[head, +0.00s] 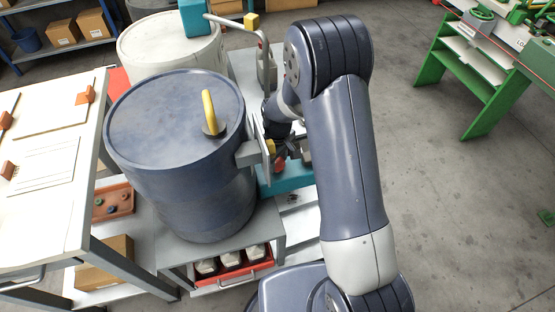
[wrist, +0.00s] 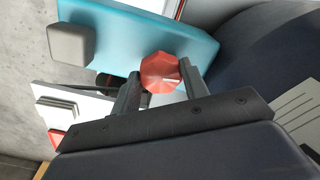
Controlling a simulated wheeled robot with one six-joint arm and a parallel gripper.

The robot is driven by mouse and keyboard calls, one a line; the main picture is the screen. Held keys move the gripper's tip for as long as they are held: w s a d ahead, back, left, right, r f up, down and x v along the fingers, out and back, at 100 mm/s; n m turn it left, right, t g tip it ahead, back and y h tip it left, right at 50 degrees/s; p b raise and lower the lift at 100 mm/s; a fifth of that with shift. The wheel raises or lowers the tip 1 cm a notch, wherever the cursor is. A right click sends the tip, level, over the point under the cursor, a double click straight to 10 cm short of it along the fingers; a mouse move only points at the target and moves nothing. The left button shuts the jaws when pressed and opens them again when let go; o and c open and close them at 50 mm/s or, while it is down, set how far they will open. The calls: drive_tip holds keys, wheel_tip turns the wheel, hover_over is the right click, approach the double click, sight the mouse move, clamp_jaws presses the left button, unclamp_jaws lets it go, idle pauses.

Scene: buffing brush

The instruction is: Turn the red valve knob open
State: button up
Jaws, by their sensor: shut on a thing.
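The red valve knob (wrist: 160,72) is a small faceted knob in the upper middle of the wrist view. My gripper (wrist: 162,82) has one finger on each side of it and is shut on it. In the head view, a small red part of the knob (head: 280,164) shows beside my gripper (head: 276,150), right of the blue drum. My arm and gripper hide most of the knob there.
The large blue drum (head: 170,130) with a yellow handle (head: 209,108) stands close left of my gripper. A teal block (head: 290,180) lies just below it. A white drum (head: 170,45) stands behind. A green bench (head: 465,60) is at the right, with clear floor between.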

sight(277, 162)
drive_tip(key=n+b, duration=0.1)
drive_tip(key=n, duration=1.1)
drive_tip(key=shift+n+b, duration=0.3)
drive_tip(key=shift+b, duration=0.1)
drive_tip(key=shift+w+n, duration=0.1)
drive_tip(key=shift+n, duration=1.8)
drive_tip(key=o, duration=1)
drive_tip(key=shift+c, duration=0.2)
wheel_tip(277, 162, up, 11)
drive_tip(key=p, duration=0.1)
drive_tip(key=shift+f, duration=0.1)
